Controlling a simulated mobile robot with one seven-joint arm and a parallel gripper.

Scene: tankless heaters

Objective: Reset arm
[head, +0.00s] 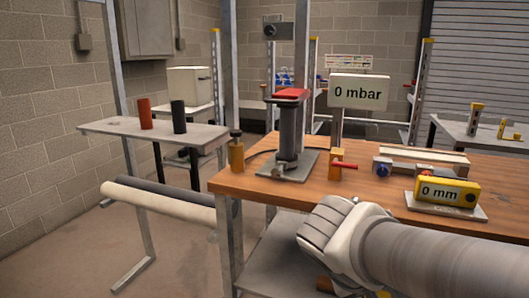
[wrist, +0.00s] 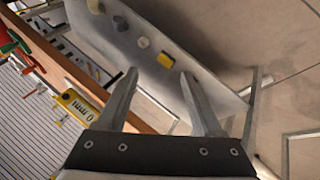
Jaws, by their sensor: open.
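My gripper (wrist: 158,74) shows in the wrist view with its two grey fingers spread apart and nothing between them. Beyond the fingertips lies a pale shelf (wrist: 135,45) with several small items on it, including a yellow block (wrist: 166,60). In the head view my arm comes in from the lower right, in front of the wooden workbench (head: 290,200). The fingers cannot be made out there.
The bench carries a red-topped stand (head: 290,130), a "0 mbar" display (head: 359,92), an orange valve block (head: 337,165) and a yellow "0 mm" gauge (head: 447,191). A side shelf (head: 200,135) at left holds red (head: 145,113) and dark (head: 179,117) cylinders.

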